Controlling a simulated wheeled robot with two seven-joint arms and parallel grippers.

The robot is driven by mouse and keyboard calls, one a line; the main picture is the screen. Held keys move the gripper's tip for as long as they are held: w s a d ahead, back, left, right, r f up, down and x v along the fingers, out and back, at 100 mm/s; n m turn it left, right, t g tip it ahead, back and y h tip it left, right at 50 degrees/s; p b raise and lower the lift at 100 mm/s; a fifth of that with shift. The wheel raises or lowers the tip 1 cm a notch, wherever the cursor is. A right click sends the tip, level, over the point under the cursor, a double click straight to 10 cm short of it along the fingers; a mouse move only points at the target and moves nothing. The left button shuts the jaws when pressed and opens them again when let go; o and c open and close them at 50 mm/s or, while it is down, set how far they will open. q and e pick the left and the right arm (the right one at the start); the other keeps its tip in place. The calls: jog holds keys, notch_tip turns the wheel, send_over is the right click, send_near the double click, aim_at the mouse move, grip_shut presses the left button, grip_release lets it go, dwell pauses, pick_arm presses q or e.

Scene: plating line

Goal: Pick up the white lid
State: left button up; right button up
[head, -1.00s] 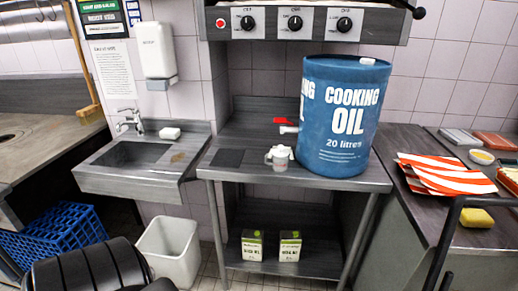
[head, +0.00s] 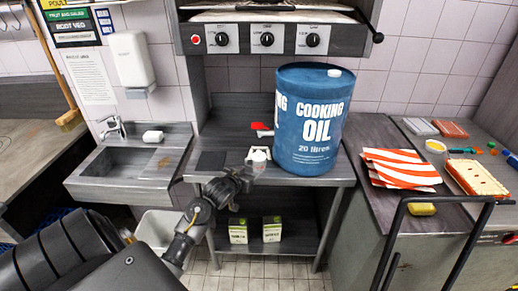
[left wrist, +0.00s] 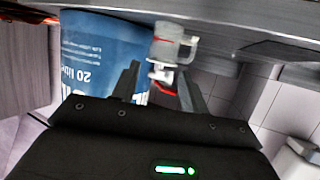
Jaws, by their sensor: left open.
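The white lid (head: 259,150) sits on top of a small clear jug (head: 258,161), which stands on the steel table left of the blue drum. The left wrist view, which is upside down, shows the lid (left wrist: 161,74) and the jug (left wrist: 172,45) with its handle. My left gripper (head: 246,177) is in front of the jug, a little to the left of it in the head view. In the left wrist view its two fingers (left wrist: 158,80) are spread and empty, with the lid showing between them. My right gripper is not in view.
The blue cooking oil drum (head: 312,120) stands close to the right of the jug, its red-handled tap (head: 260,128) just behind the lid. A sink (head: 124,165) is to the left. Two cartons stand on the lower shelf. Striped packets (head: 400,168) lie on the right counter.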

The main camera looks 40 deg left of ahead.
pick_arm(q)
send_near(258, 153)
jog(key=shift+t, duration=0.4)
jog(key=p+x, duration=0.1)
jog(key=x, duration=0.3)
jog(key=p+x, duration=0.2)
jog(key=x, duration=0.3)
jog(key=shift+s+f+p, duration=0.15)
jog(key=shift+f+p, duration=0.05)
jog(key=shift+p, duration=0.1)
jog(key=shift+w+a+f, duration=0.15)
jog(key=shift+w+f, duration=0.05)
jog(key=shift+w, duration=0.05)
grip_shut()
